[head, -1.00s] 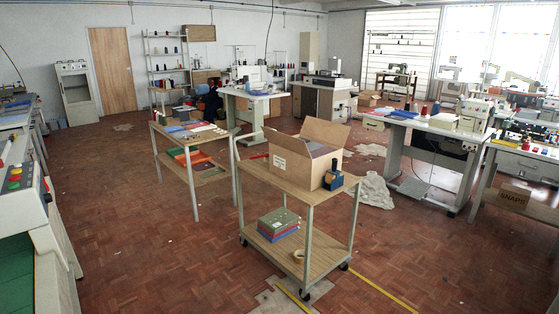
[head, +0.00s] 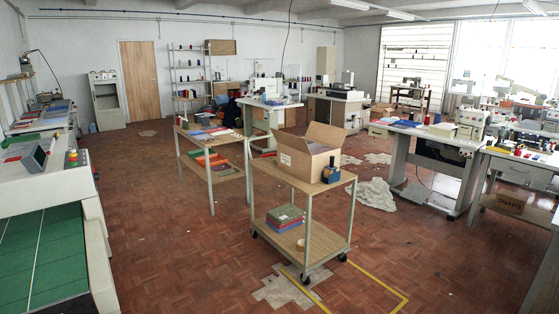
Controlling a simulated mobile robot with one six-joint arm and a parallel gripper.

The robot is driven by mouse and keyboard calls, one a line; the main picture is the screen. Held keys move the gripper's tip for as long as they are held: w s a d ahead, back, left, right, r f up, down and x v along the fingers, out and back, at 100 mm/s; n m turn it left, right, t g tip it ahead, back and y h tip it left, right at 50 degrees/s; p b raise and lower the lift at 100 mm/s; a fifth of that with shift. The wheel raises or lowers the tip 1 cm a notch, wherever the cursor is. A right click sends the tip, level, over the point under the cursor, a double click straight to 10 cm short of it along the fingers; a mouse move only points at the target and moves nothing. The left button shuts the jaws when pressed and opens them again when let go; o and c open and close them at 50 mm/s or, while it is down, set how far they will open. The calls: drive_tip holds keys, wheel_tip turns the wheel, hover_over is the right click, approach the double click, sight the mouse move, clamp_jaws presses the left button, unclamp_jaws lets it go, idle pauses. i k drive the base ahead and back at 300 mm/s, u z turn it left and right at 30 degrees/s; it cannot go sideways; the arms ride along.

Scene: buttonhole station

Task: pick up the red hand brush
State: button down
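A small red strip (head: 267,155) shows at the left end of the cart top, beside the open cardboard box (head: 308,153). It may be the red hand brush, but it is too small and too far to tell, and the box hides part of that spot. The wooden-topped cart (head: 338,180) stands in the middle of the floor. My gripper is not in the head view.
A dark blue device (head: 331,173) stands at the cart's right end. A side table (head: 191,133) with fabrics is left of the cart. A green-bedded machine (head: 40,262) fills the near left. The front floor is open.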

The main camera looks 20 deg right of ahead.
sight(274, 155)
drive_tip(key=z, duration=0.1)
drive_tip(key=k, duration=0.35)
drive_tip(key=u, duration=0.45)
drive_tip(key=i, duration=1.95)
drive_tip(key=z, duration=0.7)
drive_tip(key=i, duration=0.7)
drive_tip(key=z, duration=0.7)
drive_tip(key=i, duration=0.35)
drive_tip(key=z, duration=0.55)
